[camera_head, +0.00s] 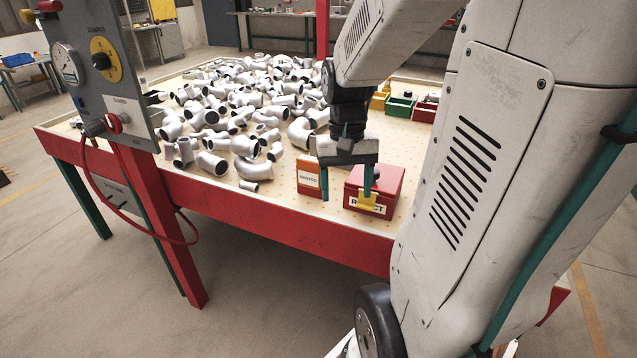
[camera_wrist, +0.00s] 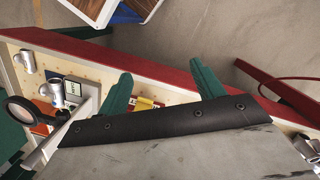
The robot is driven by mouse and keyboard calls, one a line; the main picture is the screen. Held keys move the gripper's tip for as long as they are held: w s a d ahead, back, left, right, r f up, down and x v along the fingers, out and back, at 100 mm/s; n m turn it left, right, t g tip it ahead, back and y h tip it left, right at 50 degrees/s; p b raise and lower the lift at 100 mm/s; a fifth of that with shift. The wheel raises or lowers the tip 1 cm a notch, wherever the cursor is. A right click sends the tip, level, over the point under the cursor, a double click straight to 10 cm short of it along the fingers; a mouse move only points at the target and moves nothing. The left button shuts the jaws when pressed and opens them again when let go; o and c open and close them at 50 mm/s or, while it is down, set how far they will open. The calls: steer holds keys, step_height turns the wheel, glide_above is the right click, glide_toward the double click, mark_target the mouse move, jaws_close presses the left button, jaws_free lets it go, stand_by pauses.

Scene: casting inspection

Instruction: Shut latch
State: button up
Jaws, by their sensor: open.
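The red reject box (camera_head: 388,178) stands near the front edge of the table, with a white label on its front. A yellow latch (camera_head: 371,201) is on the front of the box, over part of the label. I cannot tell whether it is fastened. My gripper (camera_head: 346,182) is open, with its green fingers pointing down at the left front of the box. One finger overlaps the box just above the latch in the head view; contact is unclear. In the wrist view, the yellow latch (camera_wrist: 147,103) shows between the fingers of my gripper (camera_wrist: 160,76), partly hidden by the gripper body.
An orange box (camera_head: 309,176) with a white label stands just left of the reject box. Many grey pipe castings (camera_head: 240,147) cover the table behind and left. Green bin (camera_head: 400,107) stands farther back. A gauge panel (camera_head: 97,70) with a red hose (camera_head: 103,185) stands at left.

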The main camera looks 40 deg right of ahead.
mark_target(365, 206)
steer(key=w+d+f+m, duration=0.1)
steer(key=d+f, duration=0.1)
steer(key=d, duration=0.3)
steer(key=w+d+f+m+t, duration=0.1)
steer(key=w+d+f+m, duration=0.1)
steer(key=d+f, duration=0.1)
steer(key=w+d+f+m, duration=0.1)
steer(key=d+f+m, duration=0.1)
steer(key=d, duration=0.4)
steer(key=shift+w+d+f+h, duration=0.3)
steer(key=shift+w+d+f, duration=0.05)
steer(key=shift+f, duration=0.1)
steer(key=shift+w+d+m+t, duration=0.15)
steer(key=shift+w+m+t, duration=0.15)
steer(key=shift+m, duration=0.1)
step_height(365, 206, down, 8)
steer(key=shift+r, duration=0.2)
steer(key=c, duration=1)
